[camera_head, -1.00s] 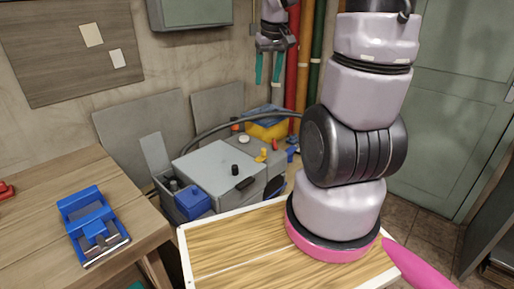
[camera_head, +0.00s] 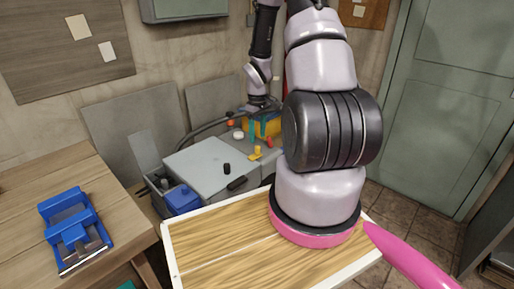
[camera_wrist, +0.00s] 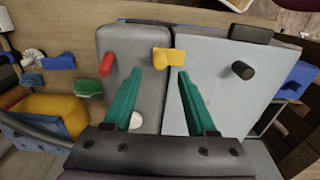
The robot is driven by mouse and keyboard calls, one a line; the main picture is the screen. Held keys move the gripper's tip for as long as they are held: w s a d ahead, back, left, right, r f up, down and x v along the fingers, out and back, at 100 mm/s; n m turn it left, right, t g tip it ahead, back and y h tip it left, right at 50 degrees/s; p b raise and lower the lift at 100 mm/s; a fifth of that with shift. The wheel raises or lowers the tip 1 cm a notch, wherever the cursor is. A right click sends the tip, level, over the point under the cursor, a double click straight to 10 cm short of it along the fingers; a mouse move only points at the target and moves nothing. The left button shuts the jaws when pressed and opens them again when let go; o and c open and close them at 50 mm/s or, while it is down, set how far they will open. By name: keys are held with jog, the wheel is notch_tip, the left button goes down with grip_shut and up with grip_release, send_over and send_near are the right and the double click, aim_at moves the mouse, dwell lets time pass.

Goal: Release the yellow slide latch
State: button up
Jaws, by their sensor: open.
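The yellow slide latch (camera_wrist: 168,58) sits on the seam between two grey panels of the cabinet top in the wrist view. It is small in the head view (camera_head: 256,153), near the right edge of the grey lid. My gripper (camera_wrist: 160,71) is open, with its two teal fingers spread. The fingertips appear just short of the latch, one towards each side of it, with nothing between them. I cannot tell how high they are above the panel. In the head view my gripper (camera_head: 259,128) hangs over the cabinet's back part.
Beside the latch are a red peg (camera_wrist: 106,63), a black peg (camera_wrist: 242,70), a black handle (camera_wrist: 250,34) and a white round button (camera_wrist: 136,121). A yellow and blue object (camera_wrist: 50,105) and a dark hose lie left. A wooden bench (camera_head: 60,165) with a blue device stands left.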

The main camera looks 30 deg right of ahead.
aim_at(258, 146)
notch_tip(258, 146, down, 6)
jog(key=shift+f, duration=0.15)
jog(key=shift+c, duration=0.4)
grip_shut()
jog(key=shift+d, duration=0.1)
dwell(1.1)
